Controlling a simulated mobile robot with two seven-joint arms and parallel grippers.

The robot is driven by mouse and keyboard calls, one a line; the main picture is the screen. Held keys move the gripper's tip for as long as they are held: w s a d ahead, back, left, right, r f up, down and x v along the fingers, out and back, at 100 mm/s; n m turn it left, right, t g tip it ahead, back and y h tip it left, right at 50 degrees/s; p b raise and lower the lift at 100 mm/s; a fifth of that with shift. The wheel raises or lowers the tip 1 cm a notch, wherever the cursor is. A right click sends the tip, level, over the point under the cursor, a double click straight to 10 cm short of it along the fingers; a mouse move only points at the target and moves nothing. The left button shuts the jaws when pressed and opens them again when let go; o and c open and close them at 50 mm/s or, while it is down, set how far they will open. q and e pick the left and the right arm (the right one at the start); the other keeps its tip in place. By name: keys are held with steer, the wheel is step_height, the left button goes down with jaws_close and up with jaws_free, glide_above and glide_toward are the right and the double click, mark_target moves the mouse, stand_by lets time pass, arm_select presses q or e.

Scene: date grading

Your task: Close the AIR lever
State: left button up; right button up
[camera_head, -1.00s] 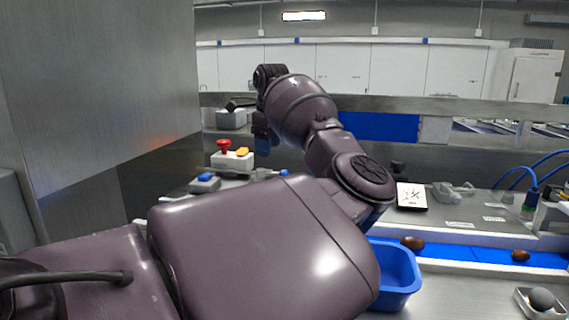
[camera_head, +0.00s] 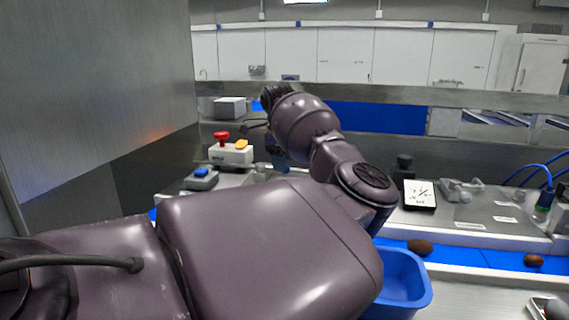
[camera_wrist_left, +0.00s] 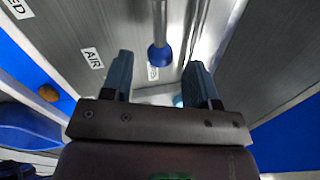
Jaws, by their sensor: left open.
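My left gripper (camera_wrist_left: 158,80) is open, with its two blue-grey fingers apart and nothing seen between their pads. In the wrist view, a pale rod with a blue round end (camera_wrist_left: 158,56) stands beyond the fingertips, in line with the gap. A white AIR label (camera_wrist_left: 92,58) lies on the metal panel to the left of the rod. This rod may be the AIR lever; its position, open or closed, cannot be told. In the head view, my left arm hides the lever area. My right gripper is not in view.
A white box with a red button (camera_head: 221,137) and a grey box with a blue button (camera_head: 201,173) stand left of my arm. A blue bin (camera_head: 418,292) is close on its right. Brown dates lie on a blue belt (camera_head: 470,256). A steel wall (camera_head: 95,90) rises at left.

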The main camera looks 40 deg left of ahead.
arm_select(q)
steer(key=shift+w+a+f, duration=0.1)
steer(key=shift+w+f, duration=0.1)
steer(key=shift+f, duration=0.95)
jaws_close()
